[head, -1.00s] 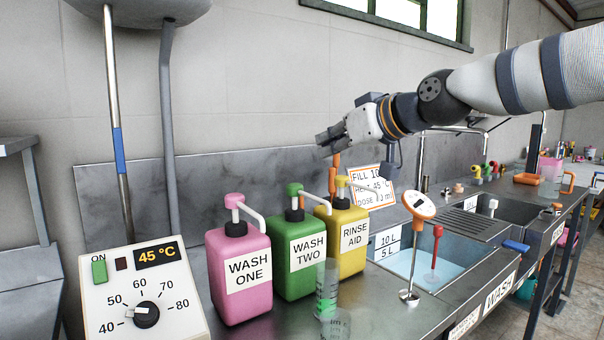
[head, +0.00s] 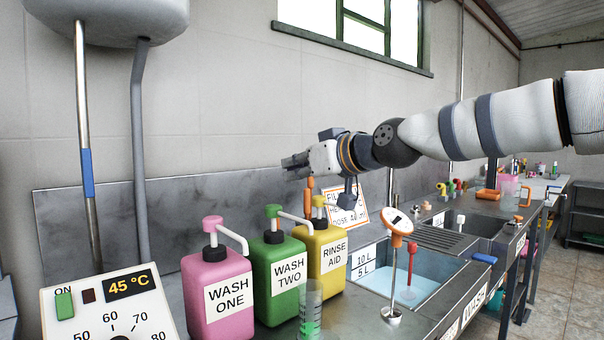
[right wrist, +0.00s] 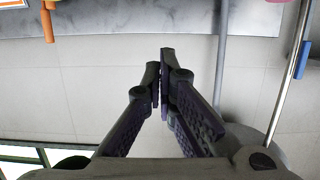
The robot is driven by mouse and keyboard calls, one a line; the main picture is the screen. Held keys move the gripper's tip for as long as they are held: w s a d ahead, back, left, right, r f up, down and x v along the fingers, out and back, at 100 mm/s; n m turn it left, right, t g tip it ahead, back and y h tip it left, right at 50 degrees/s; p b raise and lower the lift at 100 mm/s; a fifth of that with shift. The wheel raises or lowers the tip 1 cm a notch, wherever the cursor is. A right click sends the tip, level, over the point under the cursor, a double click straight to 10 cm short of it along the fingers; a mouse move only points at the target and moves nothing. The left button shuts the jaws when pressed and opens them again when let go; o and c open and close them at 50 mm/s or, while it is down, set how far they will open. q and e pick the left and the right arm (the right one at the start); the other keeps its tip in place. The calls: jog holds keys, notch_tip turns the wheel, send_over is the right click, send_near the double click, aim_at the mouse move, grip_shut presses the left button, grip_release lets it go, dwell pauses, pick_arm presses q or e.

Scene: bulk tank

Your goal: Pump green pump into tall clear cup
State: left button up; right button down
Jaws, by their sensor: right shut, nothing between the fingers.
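The green pump bottle (head: 280,286), labelled WASH TWO, stands on the steel counter between the pink and yellow bottles. Its green pump head (head: 273,210) is up, with a white spout angled to the right and front. The tall clear cup (head: 311,305) stands upright in front of the bottle's right side. Green shows low in it; I cannot tell whether this is liquid. My right gripper (head: 296,163) is shut and empty, above and slightly right of the green pump head, apart from it. Its fingertips (right wrist: 160,60) meet in the right wrist view. My left gripper is not in view.
The pink WASH ONE bottle (head: 217,293) and yellow RINSE AID bottle (head: 327,262) flank the green one closely. A temperature box (head: 70,320) stands at front left. A thermometer (head: 396,222) and water-filled sink (head: 425,260) are to the right.

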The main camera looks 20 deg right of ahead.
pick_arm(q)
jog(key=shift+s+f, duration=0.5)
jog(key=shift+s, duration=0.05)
pick_arm(e)
jog(key=w+a+f, duration=0.1)
jog(key=w+f, duration=0.3)
jog(key=f, duration=0.1)
jog(key=shift+a, duration=0.25)
